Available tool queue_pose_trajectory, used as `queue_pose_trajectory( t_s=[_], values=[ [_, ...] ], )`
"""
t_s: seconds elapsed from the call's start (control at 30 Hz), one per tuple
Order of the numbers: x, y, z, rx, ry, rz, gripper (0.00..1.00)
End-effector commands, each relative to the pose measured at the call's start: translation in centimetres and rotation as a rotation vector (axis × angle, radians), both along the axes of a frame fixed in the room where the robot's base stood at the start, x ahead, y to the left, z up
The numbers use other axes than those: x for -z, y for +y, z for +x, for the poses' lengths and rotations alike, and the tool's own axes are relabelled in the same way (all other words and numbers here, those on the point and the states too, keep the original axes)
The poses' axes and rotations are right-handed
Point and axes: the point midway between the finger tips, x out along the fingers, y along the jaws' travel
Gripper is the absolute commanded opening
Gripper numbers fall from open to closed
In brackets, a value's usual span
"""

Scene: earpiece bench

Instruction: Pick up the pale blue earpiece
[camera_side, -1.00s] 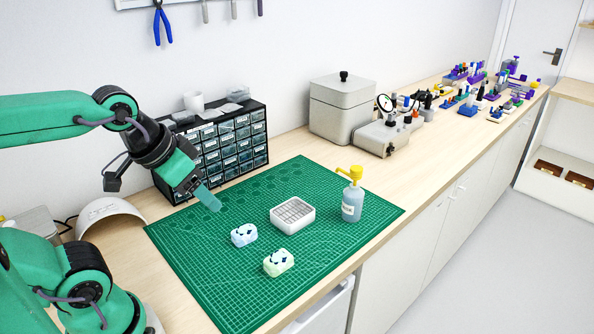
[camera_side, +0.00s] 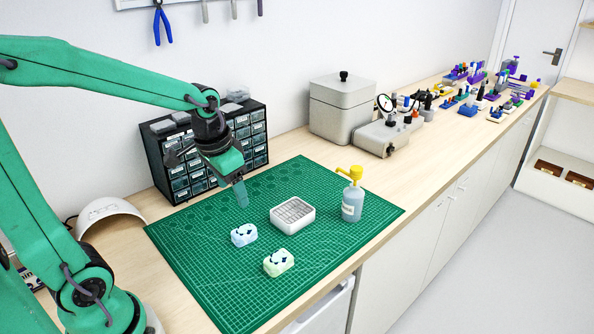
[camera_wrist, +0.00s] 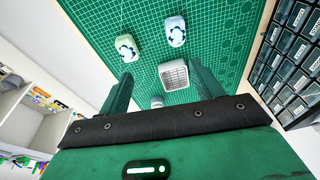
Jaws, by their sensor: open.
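The pale blue earpiece (camera_side: 244,235), a small rounded piece with dark patches on top, lies on the green cutting mat (camera_side: 200,292). It also shows at the top of the wrist view (camera_wrist: 175,30). A similar pale green piece (camera_side: 279,263) lies beside it, toward the mat's front edge, and shows left of it in the wrist view (camera_wrist: 126,47). My gripper (camera_side: 242,197) is open and points down above the mat, behind the pale blue earpiece and left of the white tray. In the wrist view its two fingers (camera_wrist: 161,88) stand apart with no piece gripped.
A white ribbed tray (camera_side: 293,228) sits mid-mat. A bottle with a yellow pump (camera_side: 352,202) stands to its right. A black drawer cabinet (camera_side: 168,181) stands behind my gripper. A grey lidded box (camera_side: 342,128) is farther back. The mat's left part is clear.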

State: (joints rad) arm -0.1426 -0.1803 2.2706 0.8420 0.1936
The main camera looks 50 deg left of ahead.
Motion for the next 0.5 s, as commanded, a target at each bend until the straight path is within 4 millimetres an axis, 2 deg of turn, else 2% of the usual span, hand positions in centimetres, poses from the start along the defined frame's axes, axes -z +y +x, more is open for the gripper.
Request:
queue_pose_trajectory(
  t_s=[0.3,0.5],
  values=[
    [5.0,2.6,3.0,0.018,0.124,-0.01,0.65],
    [7.9,4.0,4.2,0.03,0.181,-0.019,0.65]
  ],
)
